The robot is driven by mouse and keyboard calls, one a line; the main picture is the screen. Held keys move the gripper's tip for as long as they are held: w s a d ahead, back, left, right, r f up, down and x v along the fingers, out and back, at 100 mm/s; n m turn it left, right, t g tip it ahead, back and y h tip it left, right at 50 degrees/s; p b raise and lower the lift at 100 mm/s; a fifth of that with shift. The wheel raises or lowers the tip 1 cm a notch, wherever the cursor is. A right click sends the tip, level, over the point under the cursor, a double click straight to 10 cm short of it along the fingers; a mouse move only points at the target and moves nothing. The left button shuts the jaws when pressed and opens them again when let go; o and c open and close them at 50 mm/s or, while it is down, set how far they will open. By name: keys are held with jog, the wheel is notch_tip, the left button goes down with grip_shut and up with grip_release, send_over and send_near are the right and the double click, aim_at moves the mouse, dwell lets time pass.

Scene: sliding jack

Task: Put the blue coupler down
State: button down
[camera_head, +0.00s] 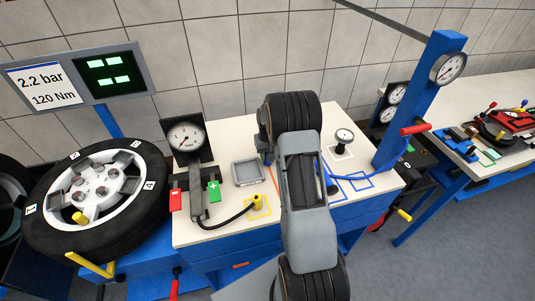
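A blue hose (355,176) hangs from the blue post and runs left to the right edge of my arm. A small dark blue piece (332,188) shows there, beside my forearm, over or at a blue outlined square. It may be the blue coupler, but most of it is hidden. My arm stretches across the middle of the white-topped bench (225,137). My gripper's fingers are hidden behind my wrist, so I cannot see whether they hold anything. A small dark and blue part shows at the wrist's left side.
A yellow coupler (257,202) stands in a yellow square. A grey tray (247,172), a gauge with red and green blocks (186,136) and a small round gauge (344,136) stand on the bench. The wheel (98,195) is left; the blue post (415,105) is right.

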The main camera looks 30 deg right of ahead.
jog(key=shift+f, duration=0.45)
jog(key=shift+f, duration=0.2)
jog(key=c, duration=1)
grip_release()
jog(key=shift+r, duration=0.2)
